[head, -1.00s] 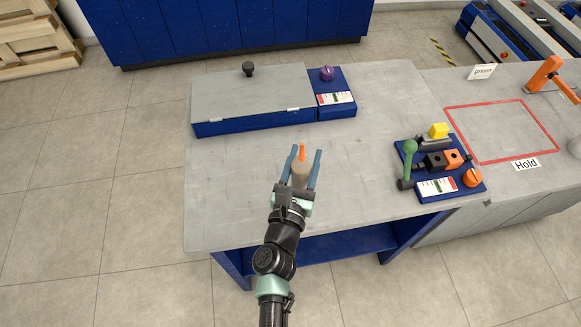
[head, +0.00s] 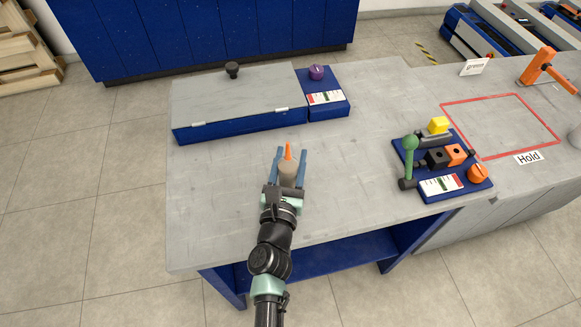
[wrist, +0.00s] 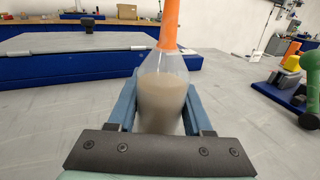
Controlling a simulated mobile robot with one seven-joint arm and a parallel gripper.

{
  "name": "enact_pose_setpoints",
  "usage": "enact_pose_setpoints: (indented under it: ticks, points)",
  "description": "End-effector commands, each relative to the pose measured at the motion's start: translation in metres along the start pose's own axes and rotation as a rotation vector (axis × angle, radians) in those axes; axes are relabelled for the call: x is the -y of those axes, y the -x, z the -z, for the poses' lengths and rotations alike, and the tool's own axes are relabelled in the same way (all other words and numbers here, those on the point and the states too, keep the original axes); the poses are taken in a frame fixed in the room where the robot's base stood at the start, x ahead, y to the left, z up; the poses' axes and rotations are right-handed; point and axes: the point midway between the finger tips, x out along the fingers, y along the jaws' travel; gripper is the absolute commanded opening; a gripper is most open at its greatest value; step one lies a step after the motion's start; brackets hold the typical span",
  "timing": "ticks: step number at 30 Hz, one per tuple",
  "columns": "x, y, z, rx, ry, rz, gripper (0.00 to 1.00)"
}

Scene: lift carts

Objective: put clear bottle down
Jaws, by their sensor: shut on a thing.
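The clear bottle (head: 288,172) has an orange nozzle and greyish contents. It is upright between the two blue fingers of my gripper (head: 290,160), which is shut on it. In the wrist view the bottle (wrist: 163,95) stands in the middle, its lower end hidden behind the dark gripper bar. The bottle is over the front middle part of the grey table (head: 345,160). I cannot tell whether its base touches the tabletop.
A lidded blue box (head: 240,100) with a black knob lies behind the gripper, beside a purple-knob panel (head: 322,90). A blue fixture board (head: 443,165) with a green-handled lever is to the right. A red-outlined area (head: 500,125) marked "Hold" lies further right. Bare tabletop surrounds the gripper.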

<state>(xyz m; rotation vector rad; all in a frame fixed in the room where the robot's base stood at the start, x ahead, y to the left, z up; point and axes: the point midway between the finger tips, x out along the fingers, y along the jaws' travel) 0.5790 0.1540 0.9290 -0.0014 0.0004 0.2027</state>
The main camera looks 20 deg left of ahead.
Motion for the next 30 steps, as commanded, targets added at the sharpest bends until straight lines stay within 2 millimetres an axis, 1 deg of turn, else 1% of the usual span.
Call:
enact_pose_setpoints:
  ticks: [1,3,11,16,17,18,21,30]
  points:
    - [-0.0005,-0.0003,0.0099,0.002,0.000,0.000,0.00]
    - [-0.0002,-0.0004,0.0128,0.003,-0.001,0.000,0.00]
    - [-0.0001,-0.0003,0.0113,0.003,-0.001,0.000,0.00]
    - [0.0001,-0.0003,0.0166,0.002,-0.002,0.001,0.00]
    - [0.0000,-0.0002,0.0154,0.001,-0.002,0.000,0.56]
    - [0.0000,-0.0001,0.0151,0.001,-0.002,0.000,0.63]
    - [0.0000,-0.0001,0.0152,0.001,-0.001,0.000,0.80]
    - [-0.0001,-0.0001,0.0141,0.001,-0.001,0.000,0.80]
